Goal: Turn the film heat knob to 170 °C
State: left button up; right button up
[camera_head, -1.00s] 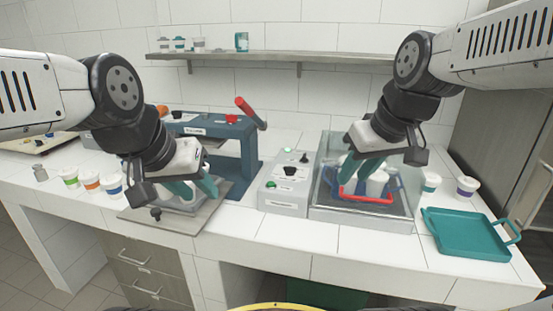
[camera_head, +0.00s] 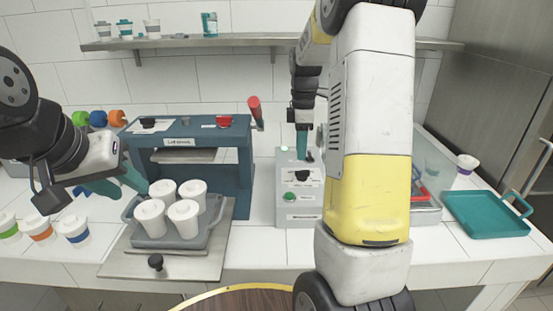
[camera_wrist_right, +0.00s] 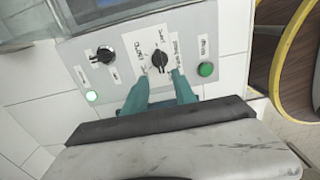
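A grey control box (camera_head: 300,214) carries a black knob (camera_head: 302,176) with a pale scale and a second black knob behind it. In the right wrist view the scaled knob (camera_wrist_right: 160,58) is near the middle and the second knob (camera_wrist_right: 104,54) is to its left. The labels are too blurred to tell which is film heat or what it reads. My right gripper (camera_wrist_right: 157,80) is open, with teal fingertips apart just short of the scaled knob. My left gripper (camera_head: 128,180) is at the cup tray's rear left; its finger gap is unclear.
The grey tray (camera_head: 170,241) holds several white lidded cups on a metal plate before the blue press (camera_head: 200,130). A green button (camera_wrist_right: 206,69) and a lit green lamp (camera_wrist_right: 91,96) flank the knobs. A teal tray (camera_head: 485,214) lies at right. My right arm hides much of the clear-walled basin.

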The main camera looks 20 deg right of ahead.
aim_at(302, 173)
notch_tip(302, 173, down, 7)
jog(key=shift+s+f, duration=0.1)
jog(key=shift+c, duration=0.4)
grip_shut()
